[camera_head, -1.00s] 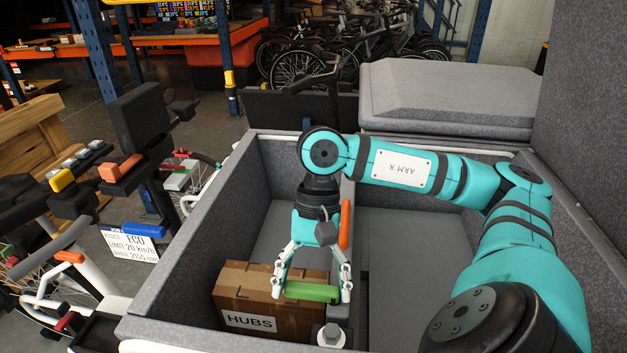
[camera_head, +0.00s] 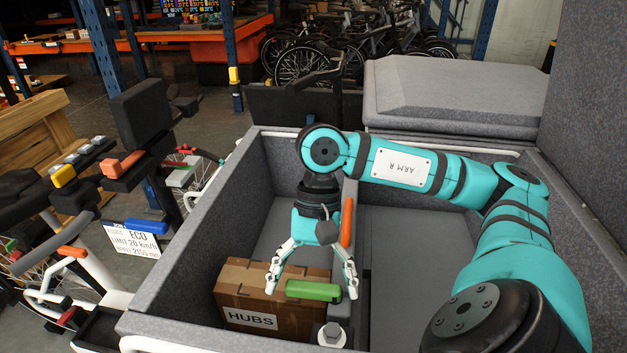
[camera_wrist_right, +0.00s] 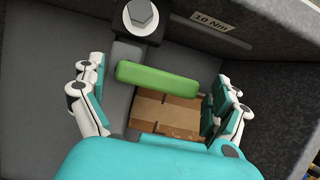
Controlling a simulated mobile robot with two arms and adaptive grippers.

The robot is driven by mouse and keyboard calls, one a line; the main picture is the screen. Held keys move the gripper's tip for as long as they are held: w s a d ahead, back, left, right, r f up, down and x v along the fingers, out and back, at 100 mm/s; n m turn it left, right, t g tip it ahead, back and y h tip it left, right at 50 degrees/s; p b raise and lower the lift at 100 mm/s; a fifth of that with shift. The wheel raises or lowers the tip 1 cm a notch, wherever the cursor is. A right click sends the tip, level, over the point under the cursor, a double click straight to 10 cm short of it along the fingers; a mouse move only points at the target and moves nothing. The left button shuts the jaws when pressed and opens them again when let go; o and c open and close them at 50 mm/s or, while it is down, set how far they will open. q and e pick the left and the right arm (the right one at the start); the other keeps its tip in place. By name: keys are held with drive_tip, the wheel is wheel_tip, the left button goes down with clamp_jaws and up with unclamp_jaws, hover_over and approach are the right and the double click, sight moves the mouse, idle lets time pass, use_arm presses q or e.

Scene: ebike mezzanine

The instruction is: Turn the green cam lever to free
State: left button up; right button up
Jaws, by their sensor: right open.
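The green cam lever (camera_head: 313,291) lies roughly level across the picture in the head view, above the right part of a cardboard box. It also shows in the right wrist view (camera_wrist_right: 157,79), close to a grey hex bolt head (camera_wrist_right: 141,13). My right gripper (camera_head: 312,288) is open, with one finger beyond each side of the lever in the head view. In the right wrist view the gripper (camera_wrist_right: 155,100) has its fingers wide apart and the lever lies between and slightly ahead of them; no contact shows. My left gripper is not in view.
The cardboard box labelled HUBS (camera_head: 247,298) sits in the grey cargo bin (camera_head: 215,232) beneath the gripper. A grey divider splits the bin. A 10 Nm label (camera_wrist_right: 211,21) is on the bin wall. Handlebars with a display sign (camera_head: 133,240) stand at left.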

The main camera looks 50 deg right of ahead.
drive_tip(key=v, duration=1.2)
drive_tip(key=shift+a, duration=0.1)
drive_tip(key=shift+s, duration=0.1)
